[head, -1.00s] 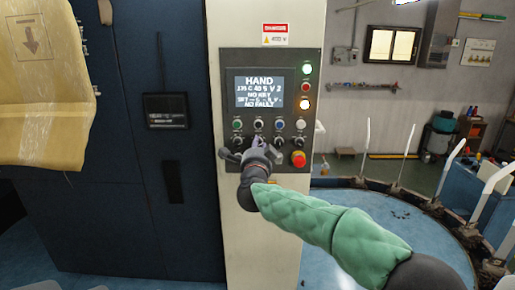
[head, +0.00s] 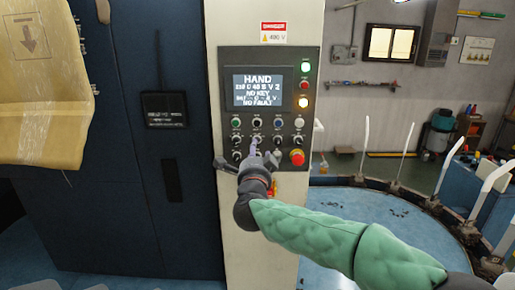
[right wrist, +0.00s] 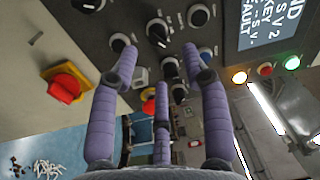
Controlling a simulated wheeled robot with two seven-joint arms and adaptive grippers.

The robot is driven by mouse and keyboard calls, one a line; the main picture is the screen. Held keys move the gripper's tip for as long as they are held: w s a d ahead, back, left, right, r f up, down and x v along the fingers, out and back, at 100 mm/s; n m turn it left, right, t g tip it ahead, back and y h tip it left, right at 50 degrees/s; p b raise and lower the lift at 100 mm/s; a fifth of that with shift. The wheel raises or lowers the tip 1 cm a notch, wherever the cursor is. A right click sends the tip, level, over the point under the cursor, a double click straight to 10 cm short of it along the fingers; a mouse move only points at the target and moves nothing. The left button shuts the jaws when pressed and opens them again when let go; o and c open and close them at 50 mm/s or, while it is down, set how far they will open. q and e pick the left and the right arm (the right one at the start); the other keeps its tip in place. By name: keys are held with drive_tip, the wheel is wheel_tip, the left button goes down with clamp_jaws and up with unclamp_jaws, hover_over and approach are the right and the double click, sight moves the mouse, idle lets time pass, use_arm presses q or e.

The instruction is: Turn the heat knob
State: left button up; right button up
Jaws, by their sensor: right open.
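The control panel (head: 312,100) on the pale column carries a lit screen (head: 263,88) reading HAND, plus rows of buttons and dark knobs. My right gripper (head: 256,160) is open in front of the lowest knobs, its fingers pointing at the panel. In the right wrist view my right gripper (right wrist: 160,65) has its purple fingers spread with nothing between them. A black knob with a white pointer (right wrist: 158,32) shows just beyond the fingertips, apart from them. Several similar knobs surround it. Their labels are too small to read, so I cannot tell which is heat. My left gripper is out of view.
Yellow material (head: 45,90) hangs at the upper left. A round blue platform (head: 345,225) lies behind my right arm.

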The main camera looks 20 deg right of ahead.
drive_tip(key=v, duration=0.6)
drive_tip(key=shift+d, duration=0.1)
